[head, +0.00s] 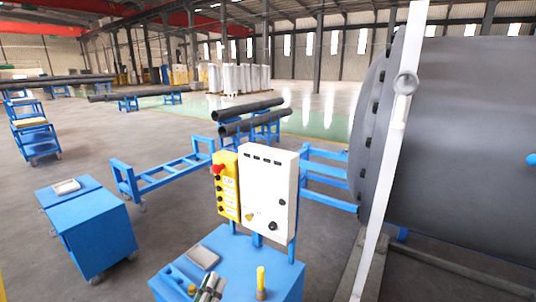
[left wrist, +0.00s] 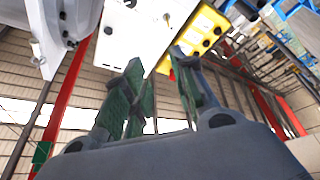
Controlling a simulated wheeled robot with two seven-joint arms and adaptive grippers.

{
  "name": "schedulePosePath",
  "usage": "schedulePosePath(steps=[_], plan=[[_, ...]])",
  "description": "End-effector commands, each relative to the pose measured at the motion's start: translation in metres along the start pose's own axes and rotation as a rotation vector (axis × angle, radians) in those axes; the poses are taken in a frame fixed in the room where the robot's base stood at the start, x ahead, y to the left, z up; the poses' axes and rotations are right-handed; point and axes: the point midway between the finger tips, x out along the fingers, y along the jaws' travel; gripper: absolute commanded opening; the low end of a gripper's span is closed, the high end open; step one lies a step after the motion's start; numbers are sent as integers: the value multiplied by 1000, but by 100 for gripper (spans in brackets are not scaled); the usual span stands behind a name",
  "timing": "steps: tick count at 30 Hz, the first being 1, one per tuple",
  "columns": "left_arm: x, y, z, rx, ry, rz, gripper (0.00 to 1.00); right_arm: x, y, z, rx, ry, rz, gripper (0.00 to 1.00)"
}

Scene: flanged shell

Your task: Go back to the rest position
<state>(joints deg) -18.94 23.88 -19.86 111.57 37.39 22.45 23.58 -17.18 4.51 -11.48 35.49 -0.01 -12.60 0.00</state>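My left gripper (left wrist: 156,58) shows in the left wrist view. Its two dark fingers with green pads stand apart, and nothing is held between them. Beyond the fingertips are a white control box (left wrist: 134,30) and a yellow button panel (left wrist: 204,30). In the head view I cannot clearly make out the left gripper. The white control box (head: 268,190) and the yellow panel with a red button (head: 226,186) stand at the middle there. My right gripper is in neither view.
A blue cart (head: 245,262) with small items stands at the bottom middle. A blue cabinet (head: 90,230) is at the left. A large grey flanged shell (head: 460,140) fills the right, behind a white pole (head: 392,150). Pipes (head: 250,112) lie on blue stands. Open floor (head: 165,222) lies between.

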Motion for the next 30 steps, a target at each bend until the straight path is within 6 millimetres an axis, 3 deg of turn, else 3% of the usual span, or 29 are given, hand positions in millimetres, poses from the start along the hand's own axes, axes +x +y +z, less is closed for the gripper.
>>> schedulePosePath(steps=[14, 30], plan=[[0, 2, 8, 23, -44, -13, 27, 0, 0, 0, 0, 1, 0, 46], [-4, 9, 38, 128, -234, -76, 27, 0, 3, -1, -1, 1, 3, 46]])
